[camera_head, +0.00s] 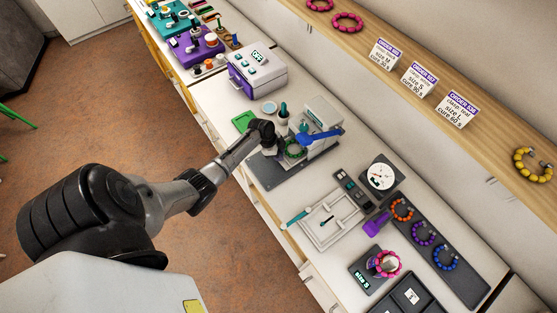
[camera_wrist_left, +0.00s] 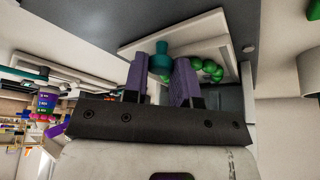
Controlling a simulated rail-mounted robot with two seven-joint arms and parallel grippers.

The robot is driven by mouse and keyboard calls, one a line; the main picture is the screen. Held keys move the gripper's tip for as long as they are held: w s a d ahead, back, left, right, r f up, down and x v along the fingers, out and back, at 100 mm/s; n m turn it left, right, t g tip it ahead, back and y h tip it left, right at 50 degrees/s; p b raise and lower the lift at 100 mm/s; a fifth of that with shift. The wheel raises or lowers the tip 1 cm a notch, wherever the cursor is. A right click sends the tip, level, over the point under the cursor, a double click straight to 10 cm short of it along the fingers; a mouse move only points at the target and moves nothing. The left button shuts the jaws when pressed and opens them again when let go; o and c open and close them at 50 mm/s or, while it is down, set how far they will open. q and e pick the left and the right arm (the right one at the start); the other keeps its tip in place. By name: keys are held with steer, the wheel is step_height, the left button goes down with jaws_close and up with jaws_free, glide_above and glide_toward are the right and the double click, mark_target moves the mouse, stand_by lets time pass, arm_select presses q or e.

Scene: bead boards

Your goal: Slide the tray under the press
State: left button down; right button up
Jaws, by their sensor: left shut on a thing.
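My left gripper (camera_head: 268,147) reaches in over the dark base plate of the press (camera_head: 319,117) at the middle of the bench. In the left wrist view its purple fingers (camera_wrist_left: 161,66) are shut on a teal knob (camera_wrist_left: 161,48). The knob is at a pale tray (camera_wrist_left: 233,58) that holds green beads (camera_wrist_left: 208,68). In the head view the ring of green beads (camera_head: 294,150) lies beside the gripper, near the press and its blue lever (camera_head: 322,135). My gripper and wrist hide much of the tray there. My right gripper is out of view.
A purple-and-white box with a display (camera_head: 257,72) stands behind the press. In front are a pale sliding-gauge board (camera_head: 325,220), a round dial (camera_head: 381,175) and a dark board with bead bracelets (camera_head: 435,235). A wooden shelf (camera_head: 410,55) runs above.

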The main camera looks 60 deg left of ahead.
arm_select(q)
steer(key=shift+f, duration=0.1)
steer(key=c, duration=1.3)
jaws_free()
steer(key=shift+w, duration=0.1)
steer(key=shift+o, duration=0.9)
steer(key=shift+w, duration=0.15)
steer(key=shift+o, duration=0.9)
steer(key=shift+s+a+r, duration=0.15)
steer(key=shift+s+r, duration=0.05)
steer(key=shift+r, duration=0.45)
steer(key=p+v, duration=0.1)
steer(key=v, duration=1.1)
steer(key=shift+s+r, duration=0.2)
steer(key=shift+r, duration=0.1)
